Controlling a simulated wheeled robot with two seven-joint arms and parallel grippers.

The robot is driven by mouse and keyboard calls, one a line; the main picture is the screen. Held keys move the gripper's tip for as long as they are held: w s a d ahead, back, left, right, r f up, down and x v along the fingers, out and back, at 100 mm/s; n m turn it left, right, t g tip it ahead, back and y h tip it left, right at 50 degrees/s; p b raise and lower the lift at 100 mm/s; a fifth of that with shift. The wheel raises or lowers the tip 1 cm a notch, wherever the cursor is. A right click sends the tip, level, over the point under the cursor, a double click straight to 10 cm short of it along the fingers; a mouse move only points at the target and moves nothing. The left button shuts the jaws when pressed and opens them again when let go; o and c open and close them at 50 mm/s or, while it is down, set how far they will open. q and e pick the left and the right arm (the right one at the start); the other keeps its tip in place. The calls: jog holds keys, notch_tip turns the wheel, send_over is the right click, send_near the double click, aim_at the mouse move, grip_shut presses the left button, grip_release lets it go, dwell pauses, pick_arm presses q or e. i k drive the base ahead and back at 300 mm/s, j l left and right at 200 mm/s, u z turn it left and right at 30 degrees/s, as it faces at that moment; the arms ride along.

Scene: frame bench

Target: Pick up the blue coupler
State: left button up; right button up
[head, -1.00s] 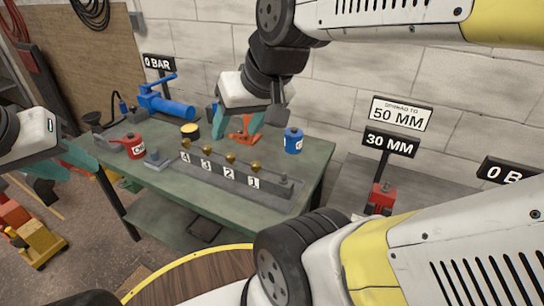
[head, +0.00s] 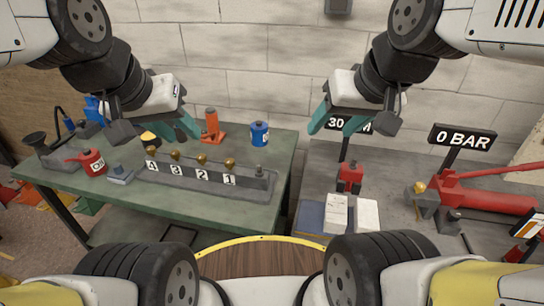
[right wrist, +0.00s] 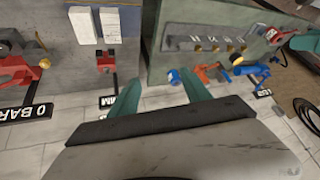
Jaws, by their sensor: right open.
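My left gripper (head: 180,128) is open and empty above the back of the green table, in front of part of the blue pump (head: 94,110). My right gripper (head: 333,122) is open and empty, raised over the gap between the green table and the grey bench, partly covering the 30 MM sign. Its two teal fingers stand apart in the right wrist view (right wrist: 160,95). A block with brass knobs and labels 4 to 1 (head: 210,185) lies on the table.
The grey bench carries a red pump (head: 490,195), a small red jack (head: 350,176) and white blocks (head: 337,213).

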aim_at(68, 121)
jog(key=i+j+u, duration=0.1)
jog(key=j, duration=0.3)
jog(key=i+j+u, duration=0.15)
jog(key=j, duration=0.25)
jog(key=j+u, duration=0.1)
jog(key=j, duration=0.35)
jog(key=i+j+u, duration=0.15)
jog(key=j, duration=0.2)
jog(key=i+j+u, duration=0.3)
jog(key=i+j, duration=0.4)
jog(key=j, duration=0.2)
jog(key=i+j+u, duration=0.25)
jog(key=i+j, duration=0.55)
